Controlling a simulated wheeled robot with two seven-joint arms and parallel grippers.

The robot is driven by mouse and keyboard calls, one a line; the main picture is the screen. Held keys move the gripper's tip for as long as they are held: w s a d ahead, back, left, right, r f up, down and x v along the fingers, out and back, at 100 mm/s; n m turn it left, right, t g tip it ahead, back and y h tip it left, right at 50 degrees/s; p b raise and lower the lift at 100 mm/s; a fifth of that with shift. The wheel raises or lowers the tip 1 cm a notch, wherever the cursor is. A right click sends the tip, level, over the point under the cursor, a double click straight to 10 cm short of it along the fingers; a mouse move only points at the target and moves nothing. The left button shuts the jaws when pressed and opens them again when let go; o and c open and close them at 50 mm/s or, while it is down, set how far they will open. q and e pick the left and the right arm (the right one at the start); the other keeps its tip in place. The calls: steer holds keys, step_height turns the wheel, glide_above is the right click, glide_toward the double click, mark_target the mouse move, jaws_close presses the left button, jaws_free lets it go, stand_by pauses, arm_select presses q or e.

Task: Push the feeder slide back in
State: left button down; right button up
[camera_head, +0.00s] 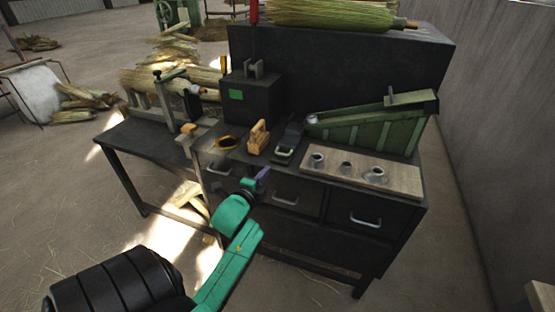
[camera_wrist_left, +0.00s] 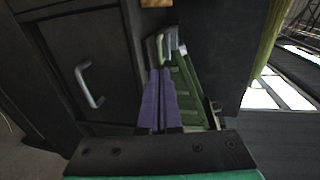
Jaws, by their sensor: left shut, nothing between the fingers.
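The feeder is a green sloped trough (camera_head: 365,132) on the right half of the dark bench, and its green side also shows in the left wrist view (camera_wrist_left: 190,88). What looks like its slide, a dark piece with a pale loop handle (camera_head: 284,153), sticks out at the feeder's lower left end. The handle shows in the left wrist view (camera_wrist_left: 162,48), beyond my fingertips. My left gripper (camera_head: 263,173) has purple fingers, shut together and empty, in front of the bench's front edge and below the handle; they show in the wrist view (camera_wrist_left: 160,100). No contact is visible. My right gripper is not in view.
A wooden board (camera_head: 405,180) with three metal cups lies right of the slide. A wooden block tool (camera_head: 258,137) stands left of it. Drawers with handles (camera_head: 365,221) line the bench front. A black box (camera_head: 250,98) and a broom bundle (camera_head: 175,82) are further left.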

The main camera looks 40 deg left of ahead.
mark_target(277, 166)
arm_select(q)
steer(key=x, duration=1)
steer(key=shift+w+a+f, duration=0.15)
steer(key=shift+w+f, duration=0.1)
steer(key=shift+w, duration=0.1)
